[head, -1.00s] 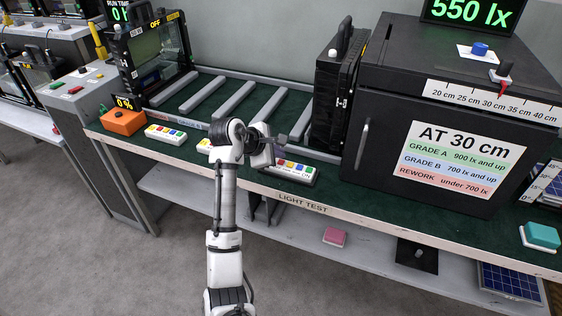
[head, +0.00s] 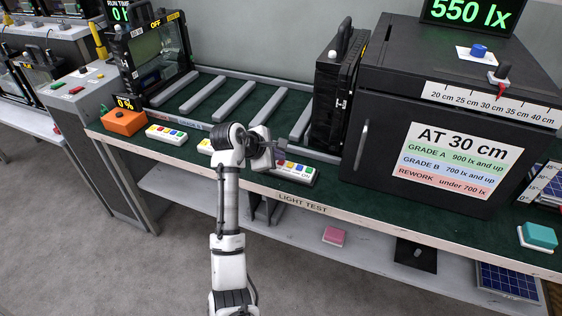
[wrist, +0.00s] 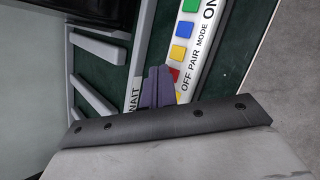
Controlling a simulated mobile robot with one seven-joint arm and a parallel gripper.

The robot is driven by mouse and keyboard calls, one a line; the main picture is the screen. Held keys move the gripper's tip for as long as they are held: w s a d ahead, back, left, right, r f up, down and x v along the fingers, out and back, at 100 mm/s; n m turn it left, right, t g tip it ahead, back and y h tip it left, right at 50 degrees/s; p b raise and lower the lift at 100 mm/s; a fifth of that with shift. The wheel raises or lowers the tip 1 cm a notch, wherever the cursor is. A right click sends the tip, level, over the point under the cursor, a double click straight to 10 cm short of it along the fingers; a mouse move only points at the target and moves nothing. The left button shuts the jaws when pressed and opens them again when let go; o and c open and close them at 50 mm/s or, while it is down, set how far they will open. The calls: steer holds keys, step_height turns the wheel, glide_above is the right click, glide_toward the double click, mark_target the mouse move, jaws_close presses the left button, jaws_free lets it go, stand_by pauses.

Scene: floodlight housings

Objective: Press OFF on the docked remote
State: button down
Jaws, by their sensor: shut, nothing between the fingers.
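The remote (head: 305,178) sits at the front edge of the green bench, left of the black test box, partly behind my gripper (head: 281,147). The red OFF button (wrist: 174,74) is nearest my gripper and partly covered. My gripper (wrist: 158,72) is shut and empty, its grey-purple fingertips just left of the red button in the picture. I cannot tell whether they touch it.
A white remote (head: 166,134) lies further left, with another partly hidden by my arm. An orange box (head: 123,122) stands at the bench's left end. A dark floodlight housing (head: 333,95) stands upright beside the black test box (head: 385,160). Grey roller bars (head: 202,93) lie behind.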

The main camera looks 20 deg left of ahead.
mark_target(278, 165)
steer(key=shift+f, duration=0.35)
stand_by(0.5)
steer(key=shift+r+p, duration=0.1)
steer(key=shift+p, duration=0.25)
steer(key=shift+r+p, duration=0.7)
steer(key=shift+p, duration=0.45)
step_height(278, 165, up, 5)
steer(key=p, duration=0.6)
